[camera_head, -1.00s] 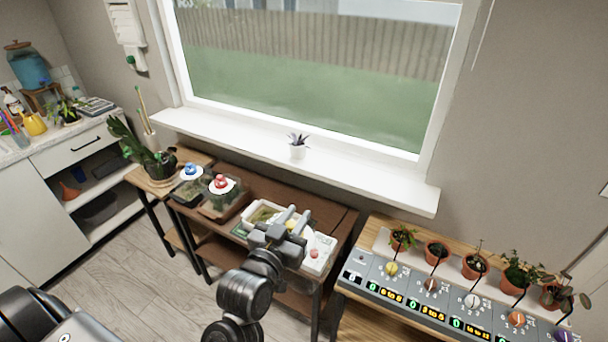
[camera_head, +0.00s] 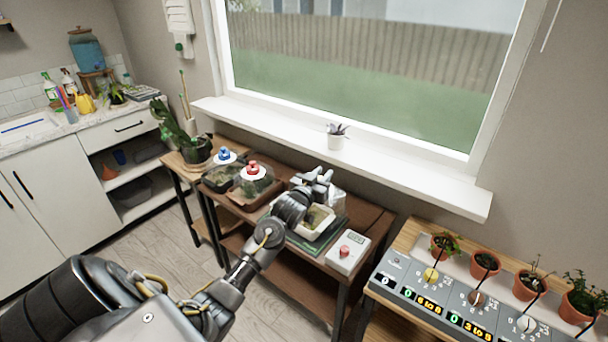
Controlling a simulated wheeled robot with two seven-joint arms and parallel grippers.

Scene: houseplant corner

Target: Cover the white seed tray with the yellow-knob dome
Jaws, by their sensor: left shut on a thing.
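The white seed tray (camera_head: 309,236) stands on the brown table, with greenish growth inside, partly hidden by my left arm. My left gripper (camera_head: 319,177) is above the far side of the tray, its fingers shut on the yellow-knob dome. A clear part of the dome (camera_head: 338,199) shows just right of and below the fingers. The yellow knob is hidden by the gripper, and I cannot tell whether the dome touches the tray. My right gripper is not in view.
Left of the tray are a red-knob dome (camera_head: 253,170) and a blue-knob dome (camera_head: 225,157). A white box with a red button (camera_head: 347,252) stands to the right. A potted plant (camera_head: 336,137) sits on the sill behind. A grey control panel (camera_head: 455,300) is at the lower right.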

